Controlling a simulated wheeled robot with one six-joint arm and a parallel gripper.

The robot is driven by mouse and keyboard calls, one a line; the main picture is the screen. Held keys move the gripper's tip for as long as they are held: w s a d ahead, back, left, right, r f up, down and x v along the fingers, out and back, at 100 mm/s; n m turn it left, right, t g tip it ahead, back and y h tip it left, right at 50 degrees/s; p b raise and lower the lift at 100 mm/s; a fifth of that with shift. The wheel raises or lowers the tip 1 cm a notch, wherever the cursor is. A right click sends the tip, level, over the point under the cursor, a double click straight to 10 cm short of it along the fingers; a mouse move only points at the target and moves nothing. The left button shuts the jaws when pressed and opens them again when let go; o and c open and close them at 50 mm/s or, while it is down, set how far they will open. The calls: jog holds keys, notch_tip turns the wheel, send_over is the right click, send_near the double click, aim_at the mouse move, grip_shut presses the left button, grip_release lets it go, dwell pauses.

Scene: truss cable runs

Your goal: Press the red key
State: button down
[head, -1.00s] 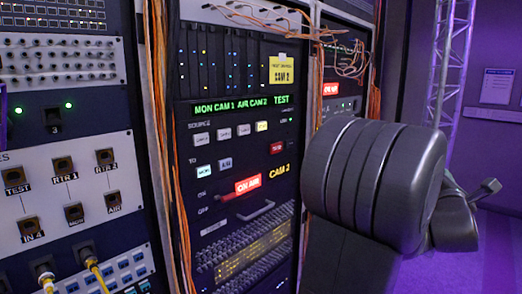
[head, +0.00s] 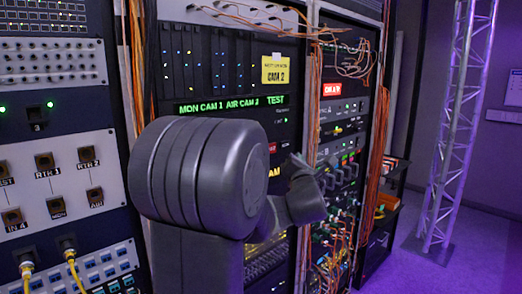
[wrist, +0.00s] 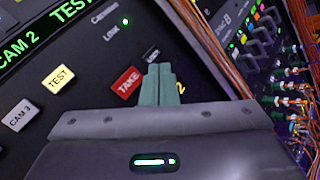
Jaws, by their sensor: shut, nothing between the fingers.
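The red key (wrist: 127,82) is lettered TAKE and sits on the dark switcher panel in the wrist view. In the head view a sliver of the red key (head: 272,148) shows past my arm. My gripper (wrist: 157,69) is shut and empty, its two greenish fingers together. In the wrist view its tips appear just right of the red key and do not cover it. I cannot tell how far they are from the panel. In the head view my arm hides most of the panel's keys.
A yellow-white TEST key (wrist: 58,78) and a white CAM 3 key (wrist: 20,117) are left of the red key. Orange cables (head: 377,150) hang along the rack at right. A truss (head: 455,130) stands farther right, with clear floor around it.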

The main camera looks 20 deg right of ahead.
jog(key=p, duration=0.1)
send_near(275, 147)
jog(key=w+d, duration=0.3)
jog(key=shift+w+a+r, duration=0.2)
jog(key=shift+w+r, duration=0.15)
jog(key=shift+w, duration=0.15)
dwell(1.3)
jog(key=shift+w+b, duration=0.15)
jog(key=shift+b, duration=0.25)
dwell(0.4)
jog(key=shift+w+a+f, duration=0.1)
jog(key=shift+w+a+b, duration=0.1)
jog(key=shift+w+b, duration=0.05)
jog(key=shift+b, duration=0.2)
